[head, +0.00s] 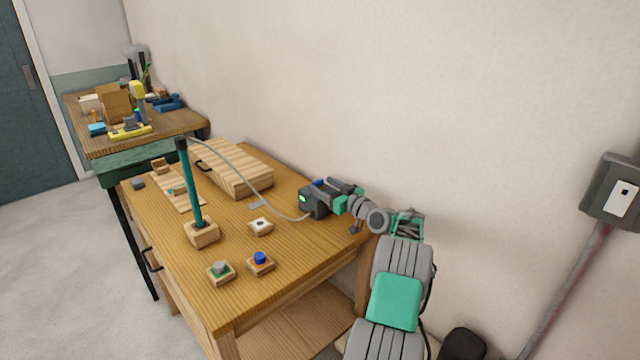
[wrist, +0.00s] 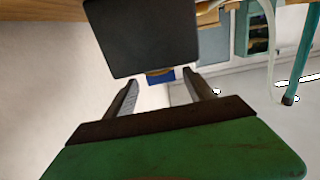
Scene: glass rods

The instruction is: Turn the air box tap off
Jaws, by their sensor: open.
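The air box (head: 313,203) is a dark block with a lit green spot, near the wall side of the table; its dark face fills the upper middle of the wrist view (wrist: 142,38). The tap has a blue handle (head: 319,183), which also shows in the wrist view (wrist: 161,77) beside a brass fitting, partly hidden by the box. My gripper (wrist: 162,84) is open and empty. Its fingertips are on either side of the blue handle in the picture; I cannot tell whether they touch it. In the head view my gripper (head: 338,190) is close behind the box.
A pale hose (head: 250,184) runs from the air box to a teal rod (head: 190,190) standing in a wooden block. Small wooden blocks with buttons and a wooden case (head: 232,167) are on the table. The wall is close behind my arm.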

